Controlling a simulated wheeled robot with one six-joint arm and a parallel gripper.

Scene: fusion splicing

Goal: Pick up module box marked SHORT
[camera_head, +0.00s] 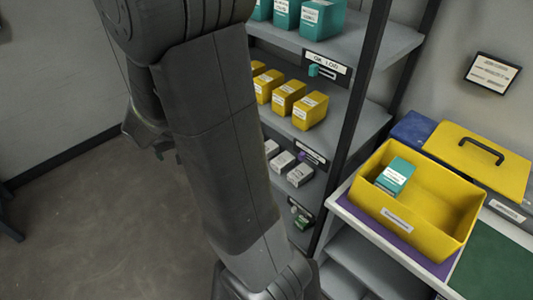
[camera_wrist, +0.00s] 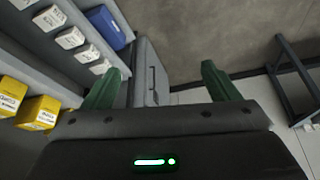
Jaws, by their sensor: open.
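Module boxes stand in rows on the shelf rack: teal boxes (camera_head: 287,14) on the upper shelf, yellow boxes (camera_head: 289,97) below them and white boxes (camera_head: 283,161) lower down. Their labels are too small to read surely, so I cannot tell which is marked SHORT. The wrist view shows yellow boxes (camera_wrist: 38,113) at the left edge and white boxes (camera_wrist: 70,38) at the upper left. My gripper (camera_wrist: 160,70) is open and empty, with its green fingers apart, clear of the boxes. In the head view my arm hides most of it and part of the rack.
A yellow tray (camera_head: 450,225) holding a teal box (camera_head: 394,176) stands on the right-hand cart. A yellow lid (camera_head: 478,158) with a black handle lies behind it. A blue box (camera_wrist: 105,27) and a grey case (camera_wrist: 151,75) show in the wrist view. The floor (camera_head: 95,215) at left is clear.

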